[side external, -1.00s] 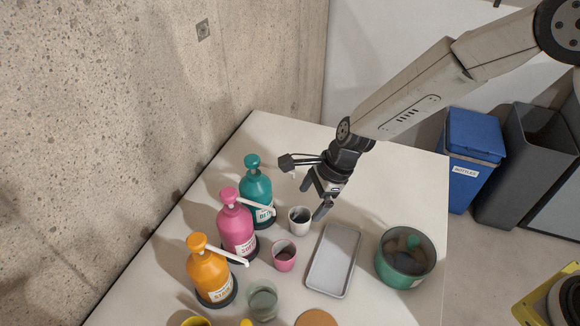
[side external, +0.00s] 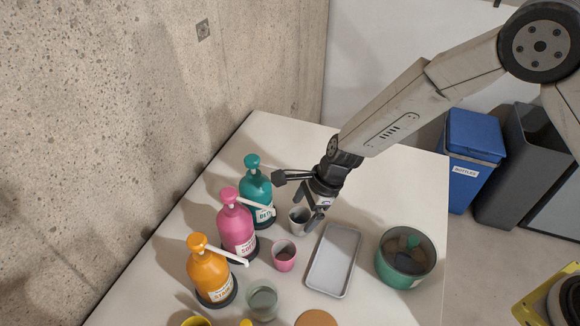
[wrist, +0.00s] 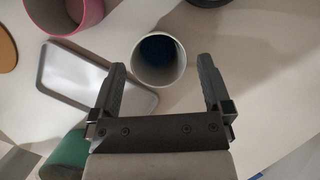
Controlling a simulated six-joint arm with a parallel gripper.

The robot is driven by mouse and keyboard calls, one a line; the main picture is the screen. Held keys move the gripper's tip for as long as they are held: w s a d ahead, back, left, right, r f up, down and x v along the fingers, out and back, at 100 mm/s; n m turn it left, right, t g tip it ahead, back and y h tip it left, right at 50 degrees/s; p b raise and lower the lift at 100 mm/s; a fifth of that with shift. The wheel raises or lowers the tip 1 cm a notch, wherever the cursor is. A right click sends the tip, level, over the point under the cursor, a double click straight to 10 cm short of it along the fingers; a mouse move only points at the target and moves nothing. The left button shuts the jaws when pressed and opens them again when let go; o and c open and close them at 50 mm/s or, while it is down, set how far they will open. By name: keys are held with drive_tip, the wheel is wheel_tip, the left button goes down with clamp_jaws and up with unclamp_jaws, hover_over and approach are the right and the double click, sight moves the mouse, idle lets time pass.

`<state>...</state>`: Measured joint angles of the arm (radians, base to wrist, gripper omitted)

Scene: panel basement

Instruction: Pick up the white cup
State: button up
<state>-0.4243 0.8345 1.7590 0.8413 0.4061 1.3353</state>
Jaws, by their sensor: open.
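The white cup (side external: 297,224) stands upright on the white table beside the teal pump bottle, partly covered by my gripper in the side view. In the wrist view the white cup (wrist: 159,62) shows from above with a dark blue inside, just ahead of the fingertips and roughly between their lines. My gripper (side external: 313,215) is open and empty, low over the table beside the cup.
A teal bottle (side external: 257,190), a pink bottle (side external: 238,230) and an orange bottle (side external: 209,277) stand left of the cup. A pink cup (side external: 284,258) is close in front. A grey tray (side external: 333,262) and green bowl (side external: 405,270) are to the right. Table behind is clear.

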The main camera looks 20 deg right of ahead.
sight(298, 219)
drive_tip(key=shift+x, duration=1.9)
drive_tip(key=c, duration=1.1)
drive_tip(key=shift+c, duration=0.2)
drive_tip(key=shift+r, duration=0.15)
